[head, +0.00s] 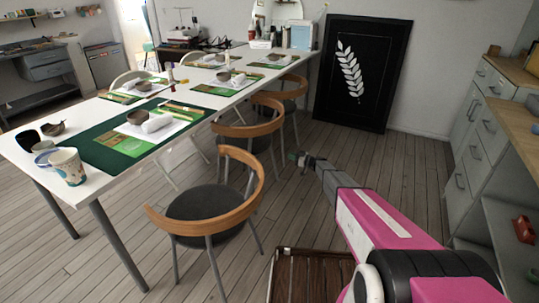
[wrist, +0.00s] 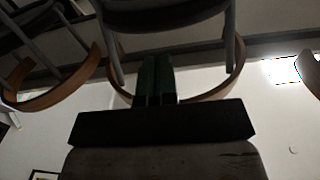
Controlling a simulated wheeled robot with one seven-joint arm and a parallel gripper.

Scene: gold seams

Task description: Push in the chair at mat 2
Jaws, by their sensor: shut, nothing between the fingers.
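Three chairs with curved wooden backrests and dark seats stand along the near side of the long white table (head: 30,150): the nearest chair (head: 208,204), the middle chair (head: 250,130) and the far chair (head: 293,88). Green mats lie on the table, including a near mat (head: 88,152) and one further back (head: 208,90). I cannot read any mat number. My gripper (head: 296,157) is shut and empty, right of the middle chair in the head view. In the wrist view the fingers (wrist: 158,72) point at a chair with a curved wooden back (wrist: 240,75); contact cannot be told.
A slatted brown crate-like thing (head: 308,275) sits on the floor at the bottom. Grey drawers (head: 475,140) line the right side. A black framed leaf picture (head: 362,75) leans on the back wall. Wooden floor between chairs and drawers is clear.

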